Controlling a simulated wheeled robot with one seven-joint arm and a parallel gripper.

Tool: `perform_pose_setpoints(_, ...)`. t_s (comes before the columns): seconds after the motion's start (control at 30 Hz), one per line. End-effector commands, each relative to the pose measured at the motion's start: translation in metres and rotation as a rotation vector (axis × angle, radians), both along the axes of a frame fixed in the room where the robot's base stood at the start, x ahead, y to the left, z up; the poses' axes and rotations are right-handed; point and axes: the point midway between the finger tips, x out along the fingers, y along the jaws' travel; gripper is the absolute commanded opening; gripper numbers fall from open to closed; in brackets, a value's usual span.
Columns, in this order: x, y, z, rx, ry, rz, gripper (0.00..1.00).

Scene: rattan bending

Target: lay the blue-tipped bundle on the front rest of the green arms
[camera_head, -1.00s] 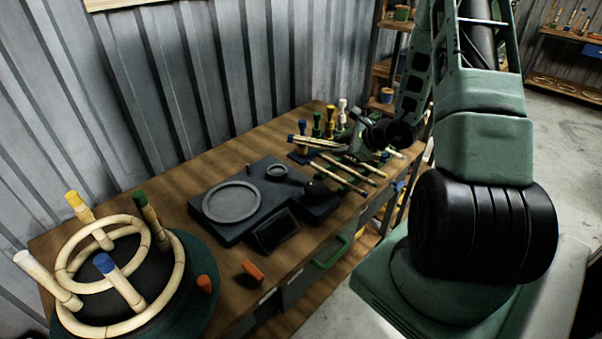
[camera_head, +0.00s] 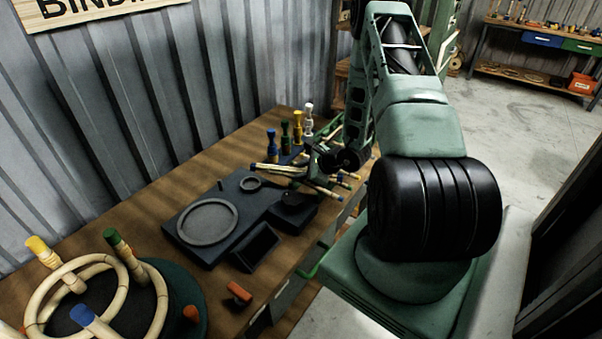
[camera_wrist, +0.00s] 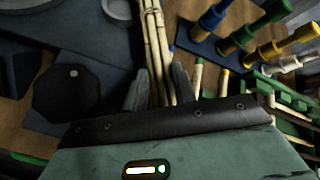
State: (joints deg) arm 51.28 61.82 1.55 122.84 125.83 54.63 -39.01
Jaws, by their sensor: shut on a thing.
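My gripper (camera_head: 312,160) is low over the far part of the workbench and holds a bundle of pale canes (camera_head: 268,169). In the wrist view its two fingers (camera_wrist: 158,88) are on either side of the bundle (camera_wrist: 154,45), which runs up the picture with a binding near the top. A green post (camera_head: 285,134) stands behind the gripper, between a blue post (camera_head: 271,140) and a yellow one (camera_head: 297,126). The green post also shows in the wrist view (camera_wrist: 240,38). I cannot make out which part is the front rest.
More canes (camera_wrist: 197,80) and a green slotted rack (camera_wrist: 285,97) lie right of the gripper. A dark fixture (camera_head: 205,252) with a grey ring fills mid-bench. A round cane frame (camera_head: 60,265) with coloured uprights stands front left. A corrugated wall (camera_head: 150,100) backs the bench.

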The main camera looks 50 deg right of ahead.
Motion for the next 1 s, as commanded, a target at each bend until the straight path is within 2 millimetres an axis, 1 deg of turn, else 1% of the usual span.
perform_pose_setpoints(0.1,0.000,0.000,-0.012,0.001,0.000,-0.001,0.00)
perform_pose_setpoints(0.17,0.000,0.000,-0.015,0.000,-0.001,-0.001,0.00)
perform_pose_setpoints(0.57,0.000,0.000,-0.021,-0.001,-0.001,0.000,0.00)
perform_pose_setpoints(0.6,0.000,0.000,-0.019,-0.001,-0.001,0.000,0.35)
perform_pose_setpoints(0.63,0.000,0.000,-0.019,-0.001,-0.001,0.000,0.44)
perform_pose_setpoints(0.67,0.000,0.000,-0.019,-0.001,-0.001,0.000,0.49)
perform_pose_setpoints(1.0,0.000,0.000,-0.016,0.000,-0.001,-0.001,0.49)
